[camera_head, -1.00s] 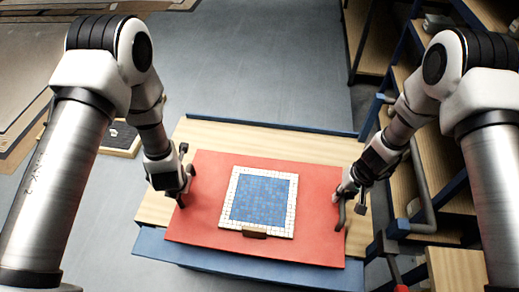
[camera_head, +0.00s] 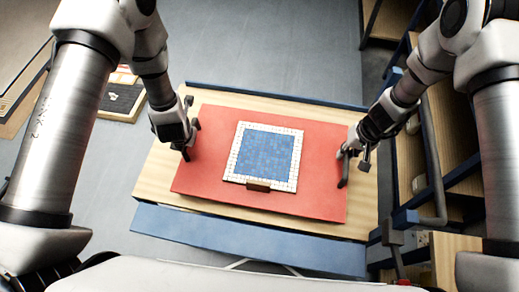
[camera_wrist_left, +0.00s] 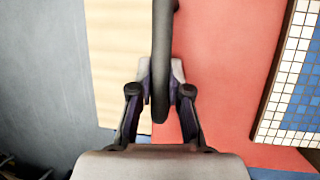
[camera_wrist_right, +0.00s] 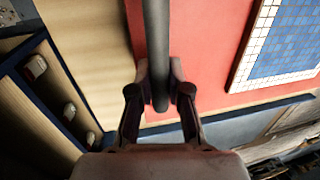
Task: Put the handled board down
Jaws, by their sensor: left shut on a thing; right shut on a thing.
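The handled board is a red rectangular board (camera_head: 318,192) over the wooden tabletop in the head view. A dark handle (camera_wrist_left: 162,45) stands at its left side and another handle (camera_wrist_right: 156,40) at its right. My left gripper (camera_head: 187,150) is shut on the left handle; its fingers also show in the left wrist view (camera_wrist_left: 160,85). My right gripper (camera_head: 346,160) is shut on the right handle, also seen in the right wrist view (camera_wrist_right: 159,82). A blue mosaic panel with a white border (camera_head: 265,153) lies flat on the board. I cannot tell whether the board touches the tabletop.
The wooden table (camera_head: 160,180) has a blue front edge (camera_head: 240,238) and a low blue back rail (camera_head: 270,95). Shelving with blue posts (camera_head: 455,150) stands close on the right. A dark framed panel (camera_head: 122,97) lies at the left.

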